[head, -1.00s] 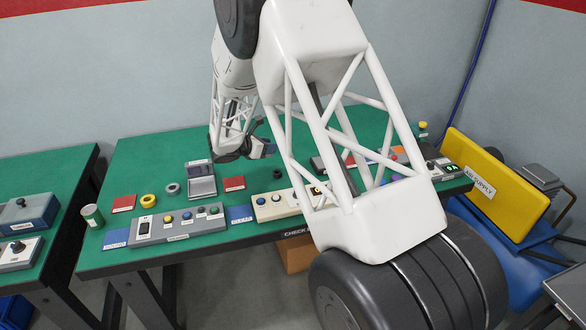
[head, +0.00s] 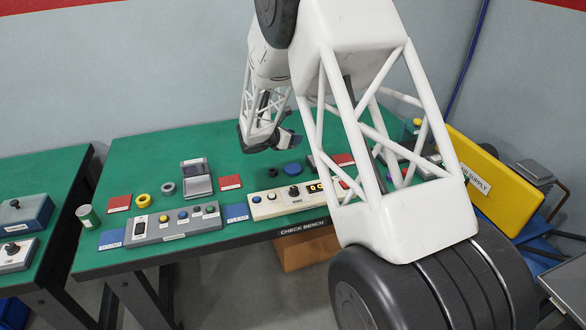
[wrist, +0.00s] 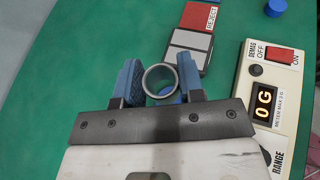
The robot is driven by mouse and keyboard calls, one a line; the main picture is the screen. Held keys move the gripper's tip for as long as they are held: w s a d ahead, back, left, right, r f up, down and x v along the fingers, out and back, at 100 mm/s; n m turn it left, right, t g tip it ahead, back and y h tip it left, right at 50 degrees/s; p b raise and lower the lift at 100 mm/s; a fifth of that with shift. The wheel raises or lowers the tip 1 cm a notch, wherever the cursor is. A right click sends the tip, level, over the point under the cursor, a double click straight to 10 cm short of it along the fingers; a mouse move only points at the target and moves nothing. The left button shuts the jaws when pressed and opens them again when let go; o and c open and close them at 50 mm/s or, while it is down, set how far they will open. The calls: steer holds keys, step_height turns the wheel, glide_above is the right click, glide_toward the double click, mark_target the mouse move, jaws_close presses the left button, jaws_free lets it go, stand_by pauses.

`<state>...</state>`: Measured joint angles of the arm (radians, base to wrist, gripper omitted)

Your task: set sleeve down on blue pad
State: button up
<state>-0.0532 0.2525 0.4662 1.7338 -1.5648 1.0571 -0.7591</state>
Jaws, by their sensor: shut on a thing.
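The sleeve is a short grey ring (wrist: 160,82), held between the blue-lined fingers of my gripper (wrist: 160,84) in the wrist view. I look down through its open end. Part of a blue round pad (wrist: 172,98) shows beneath and behind the sleeve. In the head view the blue pad (head: 292,169) lies on the green bench behind the cream panel. My gripper (head: 288,140) is above the bench, beyond the pad in that picture. The sleeve cannot be made out in the head view. The gap between sleeve and pad cannot be judged.
A grey plate (wrist: 189,50) and a red REJECT plate (wrist: 200,14) lie close to the pad. The cream DEMAG panel (wrist: 268,95) stands to the right in the wrist view. Green bench (wrist: 60,80) is clear on the left.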

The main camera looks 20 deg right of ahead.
glide_above(293, 168)
steer(key=shift+f, duration=3.15)
steer(key=shift+f, duration=1.85)
steer(key=shift+f, duration=0.15)
steer(key=o, duration=1)
steer(key=shift+r, duration=0.2)
steer(key=v, duration=1.2)
steer(key=shift+w, duration=0.1)
